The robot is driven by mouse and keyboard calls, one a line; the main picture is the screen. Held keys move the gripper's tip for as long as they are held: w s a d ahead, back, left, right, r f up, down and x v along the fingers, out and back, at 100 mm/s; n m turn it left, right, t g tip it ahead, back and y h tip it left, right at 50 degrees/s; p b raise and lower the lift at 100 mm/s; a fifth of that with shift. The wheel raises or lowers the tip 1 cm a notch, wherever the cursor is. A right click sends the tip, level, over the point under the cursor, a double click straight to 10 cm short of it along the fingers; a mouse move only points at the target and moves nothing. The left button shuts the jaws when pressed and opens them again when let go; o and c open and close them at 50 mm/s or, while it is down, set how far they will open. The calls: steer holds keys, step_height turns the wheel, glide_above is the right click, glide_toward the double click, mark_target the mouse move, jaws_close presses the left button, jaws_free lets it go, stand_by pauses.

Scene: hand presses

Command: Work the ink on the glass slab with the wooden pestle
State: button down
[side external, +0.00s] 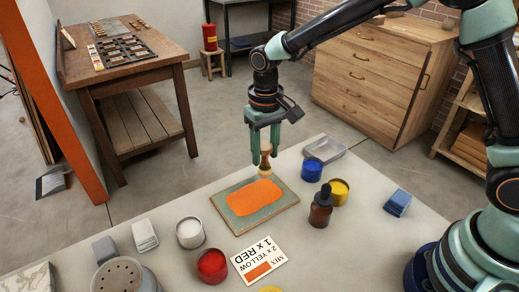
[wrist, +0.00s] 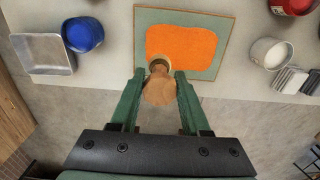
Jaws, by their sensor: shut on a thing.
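The glass slab (side external: 238,222) lies on the grey table, greenish at its border. A wide orange patch of ink (side external: 255,197) covers its middle; it also shows in the wrist view (wrist: 182,46). My gripper (side external: 265,160) is shut on the wooden pestle (side external: 265,158) and holds it upright at the slab's far edge. In the wrist view the pestle (wrist: 159,88) sits between the two green fingers (wrist: 159,92), its lower end at the orange ink's edge. I cannot tell whether it touches the slab.
A blue pot (side external: 312,172), a yellow pot (side external: 339,190), a dark dropper bottle (side external: 320,210) and a metal tray (side external: 325,150) stand right of the slab. A white pot (side external: 190,232), a red pot (side external: 212,265) and a "MIX 2 x YELLOW 1 x RED" card (side external: 258,260) lie nearer.

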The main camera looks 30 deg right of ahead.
steer(key=shift+r, duration=1.65)
